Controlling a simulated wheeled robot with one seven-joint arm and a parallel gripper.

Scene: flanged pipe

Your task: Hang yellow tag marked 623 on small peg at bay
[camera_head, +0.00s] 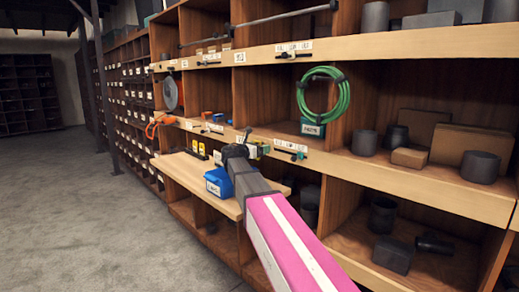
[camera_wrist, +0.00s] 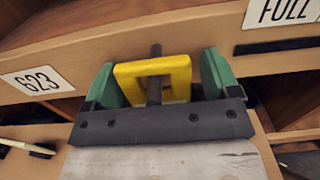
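The yellow tag (camera_wrist: 179,68) is a square frame with an open middle, seen between my fingers in the wrist view. A dark peg (camera_wrist: 155,58) shows across its upper bar and opening; it appears to pass through the tag. My gripper (camera_wrist: 160,78) has green fingers on both sides of the tag. A narrow gap shows beside the right finger; the left finger is close to the tag or touching it. No number shows on the tag. The 623 label (camera_wrist: 37,80) is on the shelf edge to the left. In the head view my gripper (camera_head: 258,149) is at the middle shelf edge.
A green hose coil (camera_head: 323,97) hangs right of my gripper. A wooden ledge (camera_head: 180,169) with a blue bin (camera_head: 218,183) lies below and left. Boxes and dark cylinders fill the right bays. The aisle floor (camera_head: 75,215) at left is clear.

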